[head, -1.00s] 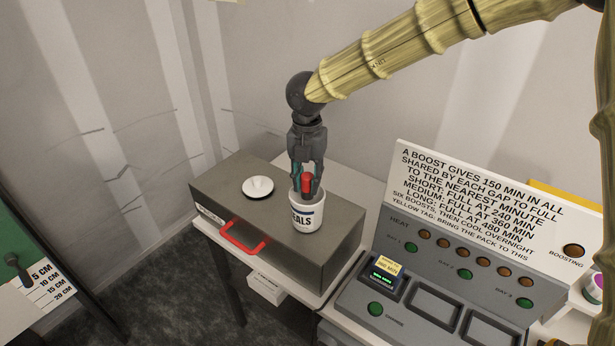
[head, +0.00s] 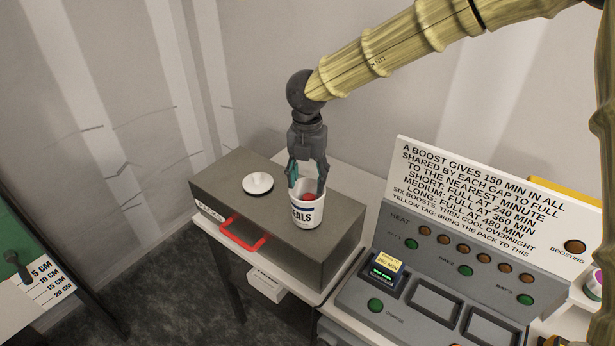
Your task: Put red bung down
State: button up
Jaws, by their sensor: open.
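The red bung (head: 309,197) lies inside the white cup labelled "SEALS" (head: 306,217), with only its top showing above the rim. The cup stands upright on the grey box (head: 335,222). My gripper (head: 307,186) is open above the cup mouth, its fingers spread to either side of the bung and apart from it. The right fingertip reaches down to about the cup rim. The lower part of the bung is hidden by the cup wall.
A white lid (head: 258,184) lies on the box left of the cup. The box has a red handle (head: 243,235) on its front. A charging console (head: 440,275) with lights and a sign (head: 480,195) stands at the right. A green board (head: 25,240) is at far left.

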aim_at(308, 198)
jog(key=shift+r, duration=0.15)
notch_tip(308, 198, up, 7)
jog(key=p, duration=0.4)
jog(key=shift+p, duration=0.35)
